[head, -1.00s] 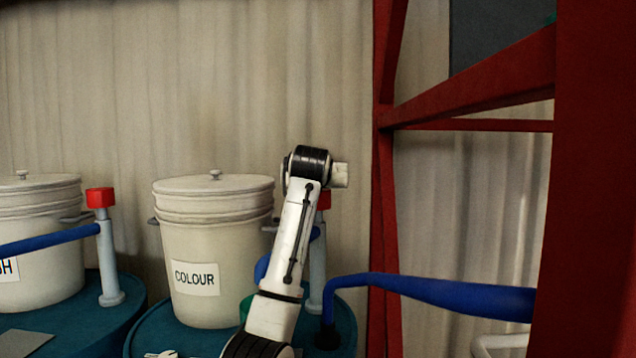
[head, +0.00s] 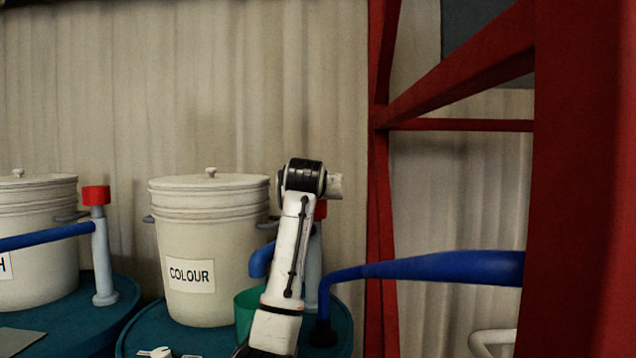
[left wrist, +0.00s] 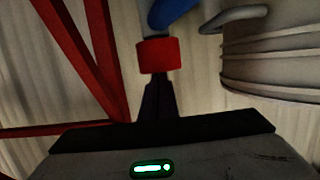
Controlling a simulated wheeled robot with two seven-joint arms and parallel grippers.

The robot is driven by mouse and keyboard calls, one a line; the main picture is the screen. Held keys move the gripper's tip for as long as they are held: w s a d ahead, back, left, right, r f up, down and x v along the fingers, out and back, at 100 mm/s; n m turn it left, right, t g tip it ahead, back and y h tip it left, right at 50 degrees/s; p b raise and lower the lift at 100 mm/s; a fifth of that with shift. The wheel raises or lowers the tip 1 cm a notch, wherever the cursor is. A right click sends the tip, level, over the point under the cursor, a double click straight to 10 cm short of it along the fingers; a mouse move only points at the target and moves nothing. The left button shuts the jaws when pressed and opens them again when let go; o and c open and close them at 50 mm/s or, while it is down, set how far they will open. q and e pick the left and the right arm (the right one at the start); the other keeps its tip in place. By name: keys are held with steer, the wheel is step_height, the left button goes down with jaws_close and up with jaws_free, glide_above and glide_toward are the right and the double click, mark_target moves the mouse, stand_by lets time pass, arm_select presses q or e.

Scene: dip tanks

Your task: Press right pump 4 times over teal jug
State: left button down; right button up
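The right pump is a grey column (head: 312,270) with a red cap (head: 321,210) and a blue spout (head: 262,259). The teal jug (head: 247,308) stands below the spout, partly hidden behind my left arm. My left wrist is beside the red cap in the head view, and its fingers are hidden there. In the left wrist view, my left gripper (left wrist: 158,96) shows narrow dark fingers together, apparently shut and empty. Their tips meet the edge of the red cap (left wrist: 158,55); contact looks likely. My right gripper is in neither view.
A white COLOUR bucket (head: 208,240) stands left of the jug on a teal drum (head: 180,340). Another pump with a red cap (head: 96,195) is at the left. A red steel frame (head: 381,200) and a blue pipe (head: 440,267) are on the right.

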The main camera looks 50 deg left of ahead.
arm_select(q)
step_height(320, 180, up, 4)
steer(key=p, duration=0.4)
steer(key=shift+r, duration=0.1)
steer(key=b+v, duration=0.3)
steer(key=v, duration=0.7)
step_height(320, 180, up, 3)
steer(key=shift+a+r+b, duration=0.1)
steer(key=shift+b, duration=0.2)
stand_by(0.3)
steer(key=shift+w, duration=0.1)
